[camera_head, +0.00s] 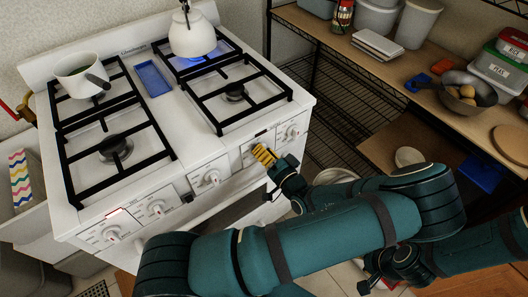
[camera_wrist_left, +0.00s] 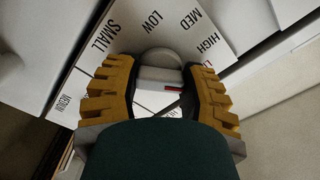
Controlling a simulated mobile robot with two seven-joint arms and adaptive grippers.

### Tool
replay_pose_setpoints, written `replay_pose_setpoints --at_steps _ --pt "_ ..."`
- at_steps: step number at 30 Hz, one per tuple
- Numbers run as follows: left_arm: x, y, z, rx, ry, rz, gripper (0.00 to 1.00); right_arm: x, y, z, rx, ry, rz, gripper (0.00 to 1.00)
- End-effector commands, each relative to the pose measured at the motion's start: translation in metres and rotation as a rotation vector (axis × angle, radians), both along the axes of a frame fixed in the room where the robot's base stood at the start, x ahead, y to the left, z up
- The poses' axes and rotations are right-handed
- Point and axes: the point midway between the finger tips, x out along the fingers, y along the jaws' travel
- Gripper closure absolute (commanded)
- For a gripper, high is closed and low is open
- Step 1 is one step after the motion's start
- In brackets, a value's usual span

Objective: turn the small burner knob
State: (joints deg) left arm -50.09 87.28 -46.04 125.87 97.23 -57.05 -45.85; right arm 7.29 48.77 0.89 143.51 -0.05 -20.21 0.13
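The small burner knob (camera_wrist_left: 155,77) is a white round knob with a raised bar and a red mark at the bar's right end. It sits on a white panel printed SMALL, LOW, MED and HIGH in the left wrist view. My left gripper (camera_wrist_left: 160,85) has one yellow finger on each side of the knob, and the bar fills the gap between them. In the head view my left gripper (camera_head: 264,155) is at the right part of the stove's front panel and hides most of this knob. My right arm shows at the lower right, but its fingers are not visible.
The white stove (camera_head: 130,187) has other front knobs, such as one just left of my gripper (camera_head: 210,178). A white pot (camera_head: 82,76) and a kettle (camera_head: 190,33) stand on it. A wooden shelf (camera_head: 440,98) with a pan (camera_head: 463,92) is at right.

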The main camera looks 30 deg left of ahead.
Motion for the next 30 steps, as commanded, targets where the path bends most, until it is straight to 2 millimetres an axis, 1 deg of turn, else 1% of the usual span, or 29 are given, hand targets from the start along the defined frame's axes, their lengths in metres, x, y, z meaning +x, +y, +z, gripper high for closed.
replay_pose_setpoints --at_steps 8,14,30 --pt "0.000 0.000 0.000 -0.003 -0.010 0.001 0.93 0.000 0.000 0.000 0.000 0.000 0.000 0.54" --pt "0.000 0.000 -0.001 -0.031 -0.073 0.002 0.93 0.000 0.000 -0.003 0.000 -0.001 0.000 0.54" --pt "-0.001 0.001 -0.001 -0.174 -0.419 0.001 0.93 0.003 0.000 -0.015 -0.001 -0.007 -0.002 0.54"
